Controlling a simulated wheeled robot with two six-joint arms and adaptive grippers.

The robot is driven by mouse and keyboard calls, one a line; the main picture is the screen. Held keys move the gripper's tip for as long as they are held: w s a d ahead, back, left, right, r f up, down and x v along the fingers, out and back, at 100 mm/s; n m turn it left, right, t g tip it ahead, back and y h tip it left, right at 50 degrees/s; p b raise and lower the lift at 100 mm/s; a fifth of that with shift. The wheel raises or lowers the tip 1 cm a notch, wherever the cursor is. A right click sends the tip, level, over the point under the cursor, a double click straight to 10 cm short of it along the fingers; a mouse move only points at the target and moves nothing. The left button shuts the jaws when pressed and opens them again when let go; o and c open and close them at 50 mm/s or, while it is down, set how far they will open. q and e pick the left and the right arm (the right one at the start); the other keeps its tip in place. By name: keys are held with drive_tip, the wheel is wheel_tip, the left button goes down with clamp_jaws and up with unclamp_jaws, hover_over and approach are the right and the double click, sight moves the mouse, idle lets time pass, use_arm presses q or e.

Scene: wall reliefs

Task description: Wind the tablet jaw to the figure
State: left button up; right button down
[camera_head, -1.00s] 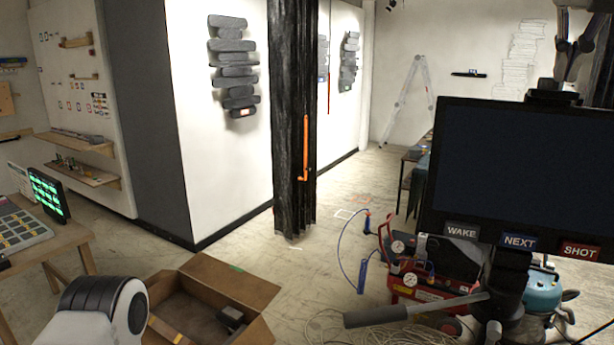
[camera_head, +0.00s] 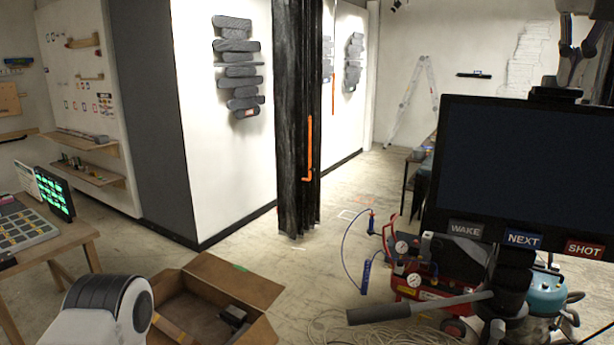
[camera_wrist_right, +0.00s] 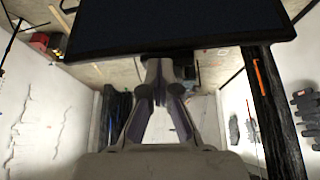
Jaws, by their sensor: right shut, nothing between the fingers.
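The tablet (camera_head: 525,165) is a large dark blank screen in a black frame at the right of the head view. A black jaw (camera_head: 558,93) sits on its top edge; no figure or scale can be read. My right gripper (camera_head: 572,82) hangs from above just over the tablet's top edge by the jaw, shut and empty. In the right wrist view the gripper (camera_wrist_right: 160,65) points at the tablet's edge (camera_wrist_right: 180,40); the fingers partly hide the jaw, and I cannot tell whether they touch it. My left gripper is not in view.
WAKE, NEXT and SHOT labels (camera_head: 523,239) line the tablet's lower edge. A red compressor (camera_head: 415,280) stands below it, with a grey-handled bar in front. An open cardboard box (camera_head: 225,300) is on the floor. A dark column (camera_head: 297,130) stands mid-room; floor beside it is clear.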

drive_tip(key=shift+w+a+p, duration=0.15)
drive_tip(key=shift+a+p, duration=0.1)
drive_tip(key=shift+p, duration=0.2)
drive_tip(key=shift+w+a+p, duration=0.25)
drive_tip(key=shift+a+p, duration=0.1)
drive_tip(key=shift+a, duration=0.1)
drive_tip(key=shift+w+a+r+p, duration=0.1)
drive_tip(key=shift+w+a+p, duration=0.05)
drive_tip(key=shift+p, duration=0.2)
drive_tip(key=shift+w+a, duration=0.1)
drive_tip(key=shift+a, duration=0.05)
wheel_tip(320, 180, up, 6)
drive_tip(key=p, duration=0.5)
drive_tip(key=shift+a, duration=0.15)
idle(0.3)
